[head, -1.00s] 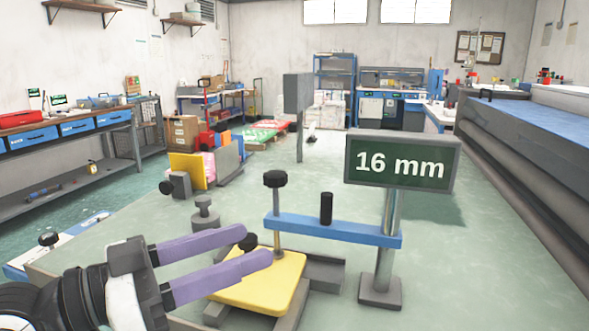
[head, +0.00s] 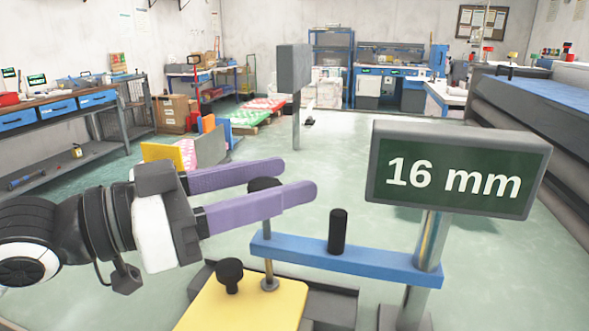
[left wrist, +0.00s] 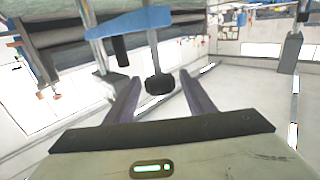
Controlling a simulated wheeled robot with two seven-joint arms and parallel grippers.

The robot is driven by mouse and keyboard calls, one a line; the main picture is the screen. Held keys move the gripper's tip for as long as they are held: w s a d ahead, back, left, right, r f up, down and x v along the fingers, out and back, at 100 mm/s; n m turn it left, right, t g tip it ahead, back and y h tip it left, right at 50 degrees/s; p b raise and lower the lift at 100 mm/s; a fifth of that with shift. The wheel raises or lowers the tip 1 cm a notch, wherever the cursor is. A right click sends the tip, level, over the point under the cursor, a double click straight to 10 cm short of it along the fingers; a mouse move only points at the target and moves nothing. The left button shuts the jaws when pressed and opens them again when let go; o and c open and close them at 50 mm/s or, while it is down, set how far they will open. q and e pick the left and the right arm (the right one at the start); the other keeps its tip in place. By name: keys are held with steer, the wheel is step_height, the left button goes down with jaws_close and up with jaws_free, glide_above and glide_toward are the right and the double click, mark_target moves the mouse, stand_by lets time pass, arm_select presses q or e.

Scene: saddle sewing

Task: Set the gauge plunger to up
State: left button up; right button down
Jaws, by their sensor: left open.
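The gauge has a blue bar (head: 340,259) on a grey post, with a display (head: 455,172) reading "16 mm". Its plunger is a thin rod (head: 268,238) through the bar's left end, topped by a black knob (head: 262,184). The rod's foot appears to rest on the yellow plate (head: 250,307), so the plunger looks down. My left gripper (head: 296,178) is open at knob height, and its near finger partly hides the knob. In the left wrist view the knob (left wrist: 160,84) shows between the two fingers, apart from both. My right gripper is not in view.
A black peg (head: 338,230) stands on the blue bar. Another black knob (head: 229,275) stands on the yellow plate's left part. A grey box on a post (head: 294,68) stands behind. The floor around the gauge is mostly clear.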

arm_select(q)
steer(key=shift+x, duration=1.5)
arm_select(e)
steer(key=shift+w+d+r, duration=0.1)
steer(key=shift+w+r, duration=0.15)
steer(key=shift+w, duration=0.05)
arm_select(q)
steer(key=shift+w, duration=0.1)
